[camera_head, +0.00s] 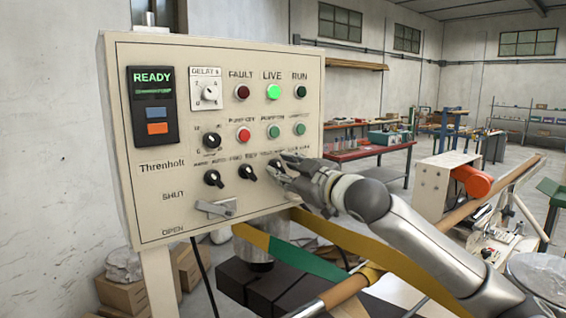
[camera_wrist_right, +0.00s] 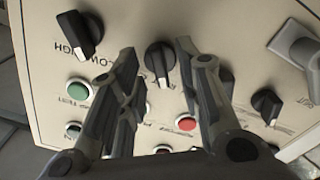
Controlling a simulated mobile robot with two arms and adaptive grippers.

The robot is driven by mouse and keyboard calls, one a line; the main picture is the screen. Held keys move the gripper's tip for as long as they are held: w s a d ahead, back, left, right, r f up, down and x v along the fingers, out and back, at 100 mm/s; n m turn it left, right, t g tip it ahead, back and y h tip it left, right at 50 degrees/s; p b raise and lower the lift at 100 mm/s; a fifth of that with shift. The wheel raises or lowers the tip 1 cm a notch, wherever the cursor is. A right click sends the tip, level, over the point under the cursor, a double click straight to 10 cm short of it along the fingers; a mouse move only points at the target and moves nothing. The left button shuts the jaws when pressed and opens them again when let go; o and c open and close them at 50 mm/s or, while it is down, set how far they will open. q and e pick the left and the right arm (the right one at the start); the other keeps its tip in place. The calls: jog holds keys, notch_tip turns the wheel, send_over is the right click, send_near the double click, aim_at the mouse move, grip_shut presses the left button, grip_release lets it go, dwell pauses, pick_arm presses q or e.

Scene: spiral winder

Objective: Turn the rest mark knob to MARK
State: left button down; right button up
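The control panel (camera_head: 160,215) faces me, with a row of black knobs below its coloured buttons. My right gripper (camera_head: 280,165) is at the right end of that row and covers part of it. In the wrist view its two fingers (camera_wrist_right: 160,85) are spread, with a black knob (camera_wrist_right: 160,58) between them, close to the panel. A gap shows beside this knob, so the gripper is not closed on it. Its label is mostly hidden; an upside-down "R" shows, so I cannot read its setting. My left gripper is not in view.
In the wrist view a LOW/HIGH knob (camera_wrist_right: 80,35) sits left of the fingers, and another knob (camera_wrist_right: 266,105) to the right. A metal lever (camera_head: 215,208) is below the row. A yellow-green band (camera_head: 300,262) runs under my right arm.

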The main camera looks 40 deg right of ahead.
jog(key=shift+w+r, duration=0.15)
jog(key=shift+w, duration=0.25)
jog(key=shift+w+d+f, duration=0.1)
jog(key=shift+w+f, duration=0.1)
jog(key=shift+w, duration=0.05)
jog(key=shift+c, duration=0.5)
jog(key=shift+s+r, duration=0.1)
jog(key=shift+s, duration=0.05)
grip_shut()
